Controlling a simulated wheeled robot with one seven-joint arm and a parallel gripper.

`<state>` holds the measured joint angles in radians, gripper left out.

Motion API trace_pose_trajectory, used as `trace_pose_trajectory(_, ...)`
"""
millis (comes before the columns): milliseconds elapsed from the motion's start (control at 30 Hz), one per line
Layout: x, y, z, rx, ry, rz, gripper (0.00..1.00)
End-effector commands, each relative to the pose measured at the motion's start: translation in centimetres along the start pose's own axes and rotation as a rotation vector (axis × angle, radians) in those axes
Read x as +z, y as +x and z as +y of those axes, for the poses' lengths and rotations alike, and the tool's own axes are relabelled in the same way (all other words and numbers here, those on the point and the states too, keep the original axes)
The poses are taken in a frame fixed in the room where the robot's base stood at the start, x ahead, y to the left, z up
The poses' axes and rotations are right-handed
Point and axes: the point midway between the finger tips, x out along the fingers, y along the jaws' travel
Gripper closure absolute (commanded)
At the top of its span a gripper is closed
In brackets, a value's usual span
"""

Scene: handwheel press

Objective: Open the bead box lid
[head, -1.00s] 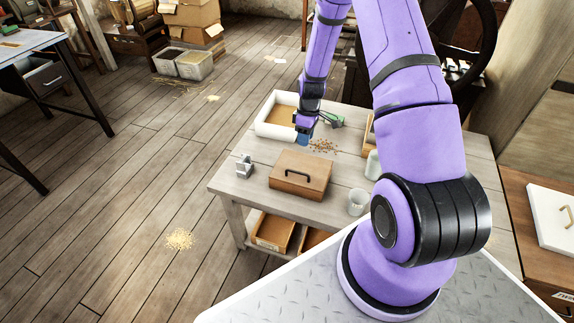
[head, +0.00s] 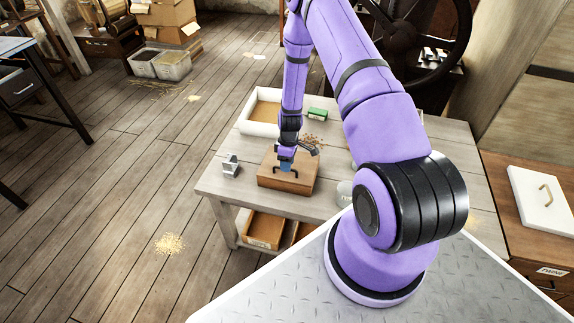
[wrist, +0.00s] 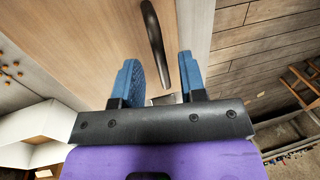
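The bead box (head: 268,183) is a brown wooden box on the grey workbench. Its flat lid (wrist: 190,20) carries a dark bar handle (wrist: 153,35) and looks closed. My gripper (head: 286,160) is over the box at the handle. In the wrist view my gripper (wrist: 160,72) has its two blue fingers apart, with the handle lying in line with the gap between them. I cannot tell whether a finger touches the handle. In the head view my gripper partly covers the handle.
A white-rimmed tray (head: 246,127) stands behind the box, with a green block (head: 317,114) and scattered beads (head: 313,140) beside it. A small grey metal bracket (head: 230,165) stands to the left. A white lid with a brass handle (head: 543,195) lies on the right cabinet.

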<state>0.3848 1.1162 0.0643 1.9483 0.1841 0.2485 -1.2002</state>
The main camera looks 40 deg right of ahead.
Motion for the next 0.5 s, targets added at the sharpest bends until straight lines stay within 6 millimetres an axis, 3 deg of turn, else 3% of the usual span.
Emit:
trace_pose_trajectory(400, 0.02, 0.79, -0.03, 0.0, 0.0, 0.0, 0.62)
trace_pose_trajectory(500, 0.02, 0.79, -0.03, 0.0, 0.0, -0.001, 0.85)
